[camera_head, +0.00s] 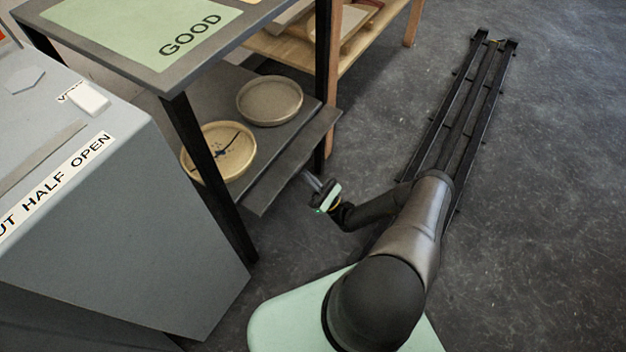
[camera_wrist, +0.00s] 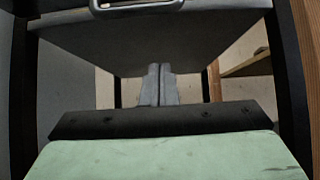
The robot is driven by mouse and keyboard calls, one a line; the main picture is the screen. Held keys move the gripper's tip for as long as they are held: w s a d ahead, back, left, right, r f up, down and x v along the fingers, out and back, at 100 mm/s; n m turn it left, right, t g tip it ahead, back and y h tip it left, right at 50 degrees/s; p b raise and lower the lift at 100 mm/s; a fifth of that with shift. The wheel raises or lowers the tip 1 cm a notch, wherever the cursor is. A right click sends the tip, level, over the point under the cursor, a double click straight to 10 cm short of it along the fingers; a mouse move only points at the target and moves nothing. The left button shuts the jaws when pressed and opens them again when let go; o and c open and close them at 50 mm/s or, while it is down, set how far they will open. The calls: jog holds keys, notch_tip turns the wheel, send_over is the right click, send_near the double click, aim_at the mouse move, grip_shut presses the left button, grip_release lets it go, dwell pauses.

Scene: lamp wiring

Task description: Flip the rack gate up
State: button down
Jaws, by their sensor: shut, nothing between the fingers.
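The rack gate (camera_head: 293,162) is a long dark board along the front edge of the rack's lower shelf. It leans outward and down rather than standing upright. My gripper (camera_head: 308,176) is just outside and below the gate's outer edge, near its right half, pointing toward the rack. In the wrist view my gripper (camera_wrist: 158,72) shows two grey fingers pressed together with nothing between them. A grey panel (camera_wrist: 140,45) spans the view above the fingertips, with a metal handle at its top edge. I cannot tell whether the fingertips touch the gate.
The lower shelf holds a yellowish round tray (camera_head: 205,165) with dark thin pieces and a grey-brown round tray (camera_head: 269,88). Black rack legs (camera_head: 205,165) stand close by. A grey cabinet (camera_head: 130,220) is at left, a wooden bench (camera_head: 345,60) behind. The floor (camera_head: 540,180) at right is clear.

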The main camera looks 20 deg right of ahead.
notch_tip(320, 180, up, 6)
jog(key=w+b, duration=0.1)
jog(key=shift+a, duration=0.4)
jog(key=shift+r, duration=0.15)
